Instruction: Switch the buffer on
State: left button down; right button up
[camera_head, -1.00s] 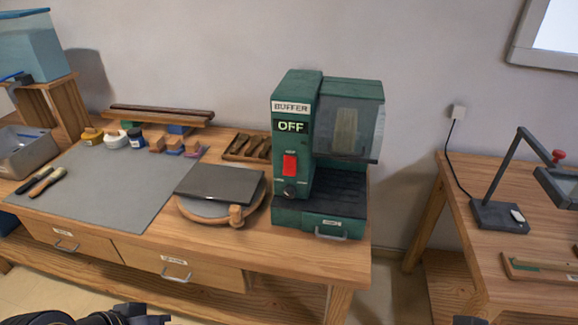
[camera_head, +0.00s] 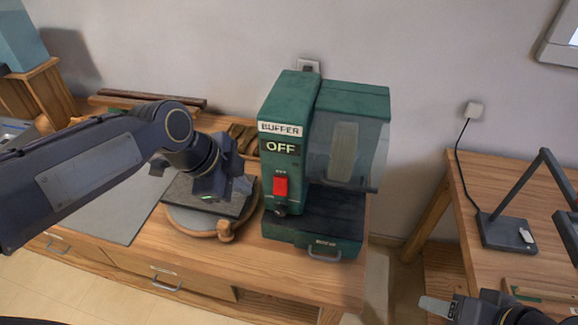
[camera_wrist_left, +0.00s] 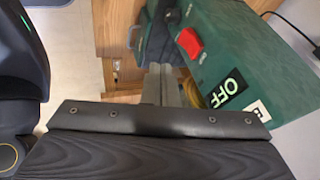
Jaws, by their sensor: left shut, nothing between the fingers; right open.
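The green buffer machine (camera_head: 345,110) stands at the right end of the workbench, and its display (camera_head: 280,148) reads OFF. Its red rocker switch (camera_head: 281,187) is on the front of the left column. The switch also shows in the left wrist view (camera_wrist_left: 189,43), with the OFF sign (camera_wrist_left: 232,86) beside it. My left gripper (camera_head: 208,192) is shut and empty, over the dark slab, to the left of the switch and apart from it. In the wrist view its fingers (camera_wrist_left: 160,85) are pressed together. My right gripper (camera_head: 440,308) is at the lower right, far from the machine.
A dark slab (camera_head: 243,187) lies on a round wooden turntable (camera_head: 190,222) left of the buffer. A wooden tray of tools (camera_head: 243,136) is behind it. A second table (camera_head: 500,180) with a lamp (camera_head: 507,232) stands to the right. Wall sockets are behind.

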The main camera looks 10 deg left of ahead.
aim_at(280, 186)
pick_arm(q)
jog(key=shift+w+d+r+m, duration=0.25)
jog(key=shift+w+m, duration=0.15)
jog(key=shift+w, duration=0.1)
jog(key=w+p+x, duration=0.1)
jog(key=w+x, duration=0.1)
jog(key=x, duration=1)
jog(key=shift+w+a+p, duration=0.25)
jog(key=shift+w+p, duration=0.1)
jog(key=shift+w, duration=0.1)
